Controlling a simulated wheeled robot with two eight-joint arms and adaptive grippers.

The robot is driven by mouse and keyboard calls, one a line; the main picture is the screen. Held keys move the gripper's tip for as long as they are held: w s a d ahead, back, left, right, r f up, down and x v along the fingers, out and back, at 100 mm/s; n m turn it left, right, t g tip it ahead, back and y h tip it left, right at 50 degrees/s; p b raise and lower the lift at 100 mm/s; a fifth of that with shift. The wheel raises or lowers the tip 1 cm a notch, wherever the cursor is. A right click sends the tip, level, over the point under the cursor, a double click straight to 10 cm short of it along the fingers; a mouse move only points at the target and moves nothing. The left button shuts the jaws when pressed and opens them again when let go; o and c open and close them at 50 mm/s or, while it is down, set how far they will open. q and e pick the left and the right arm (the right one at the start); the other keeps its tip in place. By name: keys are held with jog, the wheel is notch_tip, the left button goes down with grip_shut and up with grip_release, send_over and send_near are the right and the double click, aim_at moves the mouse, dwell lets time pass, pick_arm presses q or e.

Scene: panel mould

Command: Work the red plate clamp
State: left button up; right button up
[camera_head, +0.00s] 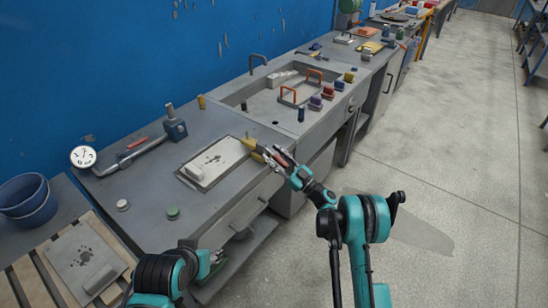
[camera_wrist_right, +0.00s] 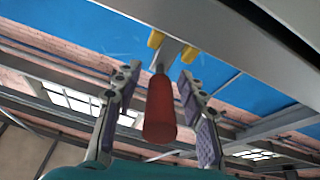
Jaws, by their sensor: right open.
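The red plate clamp shows in the right wrist view as a red handle (camera_wrist_right: 160,112) on a grey metal stem, with two yellow parts at its far end. In the head view, a yellow part (camera_head: 249,144) sits at the right edge of a pale plate (camera_head: 222,166) with dark spots. My right gripper (camera_head: 274,155) is at that edge, and it also shows in the right wrist view (camera_wrist_right: 160,115). Its fingers are open, one on each side of the red handle, with gaps visible. My left gripper (camera_head: 215,258) is partly hidden at the bottom, its jaw state unclear.
A grey sink-like tray (camera_head: 268,107) with orange handles and several coloured knobs lies beyond the plate. A blue clamp-like tool (camera_head: 175,128), a dial gauge (camera_head: 83,157) and a green puck (camera_head: 173,213) are on the bench. A blue bucket (camera_head: 28,203) stands left. Floor right is clear.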

grip_shut()
jog(key=shift+r, duration=0.15)
jog(key=r+g+h+p, duration=0.1)
jog(key=p, duration=0.1)
jog(key=shift+d+r+h+p, duration=0.15)
jog(key=shift+r+h+p, duration=0.05)
jog(key=shift+h+p, duration=0.2)
jog(key=r+g+h+p, duration=0.1)
jog(key=g+h+p, duration=0.1)
jog(key=p, duration=0.1)
jog(key=r+g+h+p, duration=0.1)
jog(key=g+h+p, duration=0.1)
jog(key=h+p, duration=0.1)
jog(key=a+r+g+h+p, duration=0.1)
jog(key=r+h+p, duration=0.1)
jog(key=p, duration=0.1)
jog(key=shift+w+g+h, duration=0.25)
jog(key=shift+g+h, duration=0.05)
jog(key=shift+g, duration=0.1)
jog(key=shift+w+a+r+g+h+p, duration=0.2)
jog(key=shift+g+h+p, duration=0.2)
jog(key=shift+h+p, duration=0.2)
jog(key=shift+w+a+r+g+h+p, duration=0.1)
jog(key=shift+a+g+h+p, duration=0.1)
jog(key=shift+g+h+p, duration=0.3)
jog(key=shift+w+a+g+h+p, duration=0.25)
jog(key=shift+g+h+p, duration=0.15)
jog(key=shift+h+p, duration=0.2)
